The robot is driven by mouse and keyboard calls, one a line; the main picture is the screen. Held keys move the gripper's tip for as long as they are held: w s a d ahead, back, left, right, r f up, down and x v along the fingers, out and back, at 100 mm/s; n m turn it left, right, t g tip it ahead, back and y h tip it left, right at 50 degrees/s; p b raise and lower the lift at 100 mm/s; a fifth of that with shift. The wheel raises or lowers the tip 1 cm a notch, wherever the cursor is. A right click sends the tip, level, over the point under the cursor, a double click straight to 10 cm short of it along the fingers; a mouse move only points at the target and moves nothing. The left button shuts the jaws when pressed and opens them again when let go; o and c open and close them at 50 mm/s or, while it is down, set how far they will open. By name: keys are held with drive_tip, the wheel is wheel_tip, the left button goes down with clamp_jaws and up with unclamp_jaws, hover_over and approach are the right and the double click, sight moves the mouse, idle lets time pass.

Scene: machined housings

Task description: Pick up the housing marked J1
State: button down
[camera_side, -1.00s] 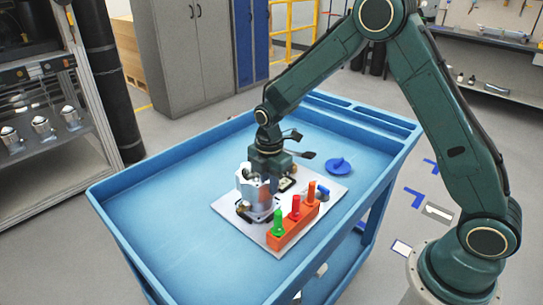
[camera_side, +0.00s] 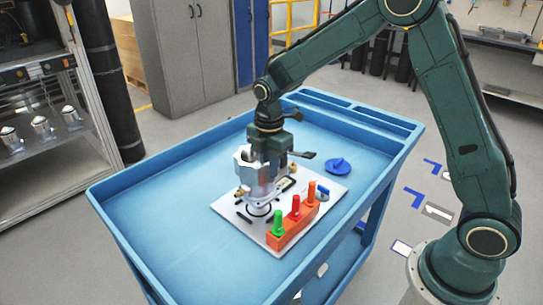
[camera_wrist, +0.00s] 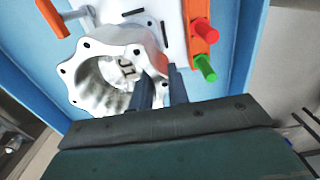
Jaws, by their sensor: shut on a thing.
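The silver housing (camera_side: 244,168) is in my gripper (camera_side: 268,156), above the white board (camera_side: 232,216) on the blue cart. In the wrist view the housing (camera_wrist: 72,92) shows its round open end with a flange of bolt holes. A dark J1 mark shows through the opening. My gripper's two dark fingers (camera_wrist: 160,84) are shut on the near right side of its wall. In the side view the gripper hides part of the housing's right side.
An orange block (camera_side: 290,230) with green, red and orange pegs stands along the board's front right edge, close to the housing. A blue round piece (camera_side: 338,165) lies behind on the cart (camera_side: 160,205). The cart's left part is clear; its rim is raised.

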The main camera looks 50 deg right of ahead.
wheel_tip(320, 180, up, 14)
drive_tip(key=shift+r, duration=0.15)
idle(0.3)
idle(0.6)
